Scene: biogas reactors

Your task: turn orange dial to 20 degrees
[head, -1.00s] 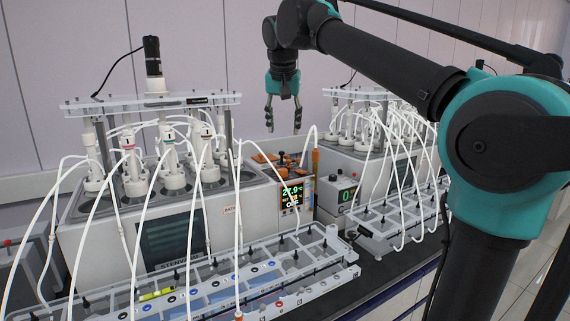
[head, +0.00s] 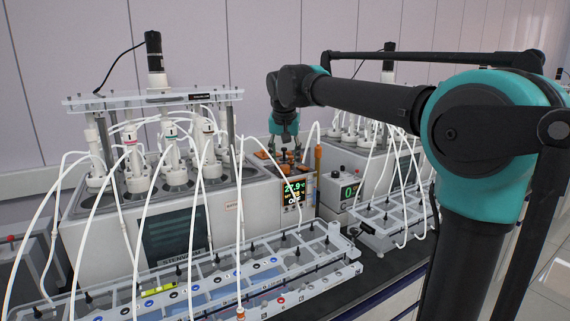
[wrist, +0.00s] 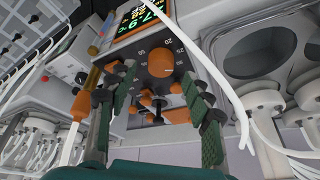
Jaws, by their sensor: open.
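The orange dial (wrist: 160,63) shows in the wrist view on a grey panel with a white printed number scale. A "20" is printed just above it in that picture; where its pointer stands I cannot read for sure. My gripper (wrist: 157,98) is open and empty, with its green-padded fingers apart on either side of the picture's middle. The dial lies between and beyond the fingertips, apart from them as far as I can see. In the head view my gripper (head: 286,152) points down over the top of the controller, where the dial is hard to make out.
The controller's lit display (head: 295,192) is just below my gripper. White hoses and a reactor bath (head: 155,215) stand to the left; a small green-digit unit (head: 347,190) stands to the right.

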